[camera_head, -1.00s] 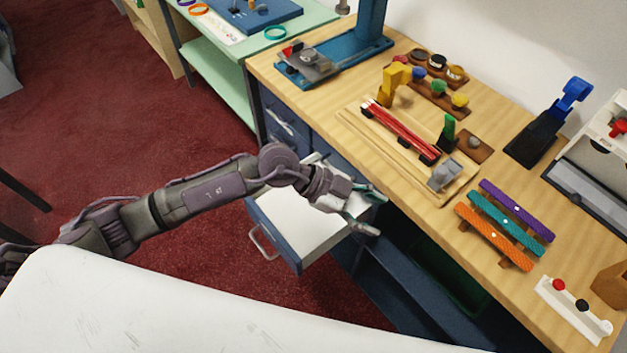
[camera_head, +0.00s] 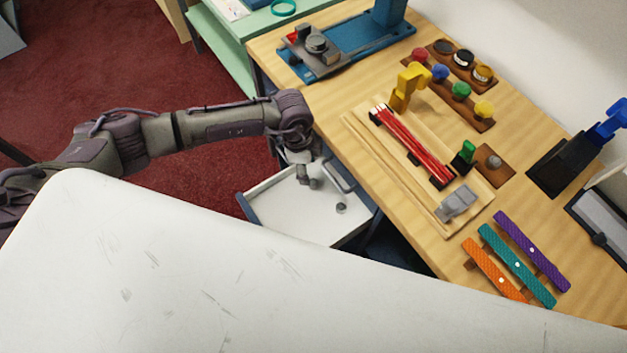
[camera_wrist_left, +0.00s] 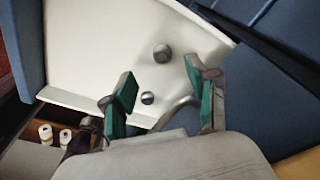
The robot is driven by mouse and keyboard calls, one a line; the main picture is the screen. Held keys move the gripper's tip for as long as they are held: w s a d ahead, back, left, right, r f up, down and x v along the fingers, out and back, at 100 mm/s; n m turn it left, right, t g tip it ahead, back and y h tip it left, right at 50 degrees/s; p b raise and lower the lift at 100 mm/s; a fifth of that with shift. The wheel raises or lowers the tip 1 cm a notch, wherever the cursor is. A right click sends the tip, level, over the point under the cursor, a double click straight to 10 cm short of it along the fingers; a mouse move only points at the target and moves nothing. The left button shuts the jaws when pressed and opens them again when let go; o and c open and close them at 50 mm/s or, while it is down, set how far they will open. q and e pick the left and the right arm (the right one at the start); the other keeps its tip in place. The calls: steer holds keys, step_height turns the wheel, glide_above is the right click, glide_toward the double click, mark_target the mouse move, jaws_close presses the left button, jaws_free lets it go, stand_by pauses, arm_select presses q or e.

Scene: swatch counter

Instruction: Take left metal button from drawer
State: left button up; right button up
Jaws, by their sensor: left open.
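The drawer (camera_head: 270,215) is pulled open, with a white inside and blue outer sides; it also fills much of the left wrist view (camera_wrist_left: 95,45). In the left wrist view, two round grey metal buttons lie on its floor: one farther off (camera_wrist_left: 162,53), one nearer (camera_wrist_left: 148,98). In the head view one button (camera_head: 341,208) shows clearly. My left gripper (camera_head: 322,184) points down over the drawer. In the left wrist view its teal-padded fingers (camera_wrist_left: 160,100) are open and apart, with the nearer button appearing between them and nothing held. My right gripper is not in view.
The wooden counter (camera_head: 345,75) stands directly right of the drawer. On it are a wooden tray with red strips (camera_head: 410,145), a yellow clamp-like piece (camera_head: 410,85) and coloured swatch bars (camera_head: 517,262). Red carpet floor lies left of the drawer.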

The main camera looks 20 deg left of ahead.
mark_target(313, 182)
arm_select(q)
steer(key=shift+w+d+f, duration=0.1)
steer(key=shift+w+f, duration=0.05)
steer(key=shift+f, duration=0.35)
steer(key=shift+w+d+f, duration=0.1)
steer(key=shift+f, duration=0.4)
steer(key=shift+d+f, duration=0.15)
steer(key=shift+f, duration=0.5)
steer(key=f, duration=0.2)
steer(key=shift+d+f, duration=0.3)
steer(key=shift+f, duration=0.6)
steer(key=c, duration=0.7)
steer(key=shift+c, duration=0.9)
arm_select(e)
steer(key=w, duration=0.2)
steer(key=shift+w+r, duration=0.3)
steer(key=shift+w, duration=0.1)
